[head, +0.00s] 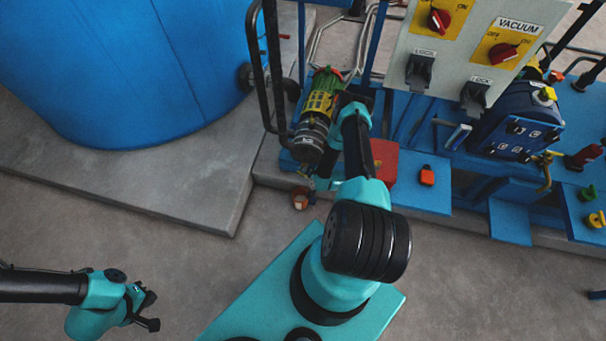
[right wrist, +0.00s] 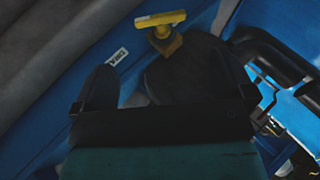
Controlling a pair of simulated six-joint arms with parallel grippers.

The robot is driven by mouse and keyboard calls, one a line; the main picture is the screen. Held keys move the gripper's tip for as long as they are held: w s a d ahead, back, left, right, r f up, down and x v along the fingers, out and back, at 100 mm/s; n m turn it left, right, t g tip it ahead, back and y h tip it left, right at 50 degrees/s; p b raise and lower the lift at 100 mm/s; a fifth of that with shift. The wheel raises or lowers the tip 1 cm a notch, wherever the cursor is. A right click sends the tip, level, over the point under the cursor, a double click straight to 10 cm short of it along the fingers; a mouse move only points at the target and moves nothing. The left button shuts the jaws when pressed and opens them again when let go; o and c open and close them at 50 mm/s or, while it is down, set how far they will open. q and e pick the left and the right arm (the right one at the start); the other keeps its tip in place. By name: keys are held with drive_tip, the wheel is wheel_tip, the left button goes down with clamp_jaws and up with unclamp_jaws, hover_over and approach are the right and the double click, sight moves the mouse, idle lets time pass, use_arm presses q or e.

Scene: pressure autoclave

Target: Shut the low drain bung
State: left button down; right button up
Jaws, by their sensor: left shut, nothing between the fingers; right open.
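In the right wrist view a yellow T-shaped handle on a brass-coloured stem (right wrist: 163,30), which looks like the drain bung, shows just beyond the dark fingers of my right gripper (right wrist: 135,88). Those fingers are open, with a gap between them, and are apart from the handle in the picture. Whether the bung is open or shut I cannot tell. In the head view my right arm reaches up to the blue skid and its own links largely hide the gripper. My left gripper (head: 150,309) is shut and empty over the floor at bottom left.
A large blue tank (head: 140,60) stands on a concrete plinth (head: 195,190) at upper left. A green and yellow motor-like unit (head: 320,100) and black pipes stand close to my right arm. A switch panel (head: 470,45) stands at upper right. The floor at lower left is mostly clear.

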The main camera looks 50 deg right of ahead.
drive_tip(key=x, duration=1.1)
drive_tip(key=shift+c, duration=0.5)
drive_tip(key=c, duration=0.8)
drive_tip(key=shift+t, duration=0.3)
drive_tip(key=shift+m+t+y, duration=0.4)
drive_tip(key=shift+t+y, duration=0.2)
drive_tip(key=shift+t, duration=0.3)
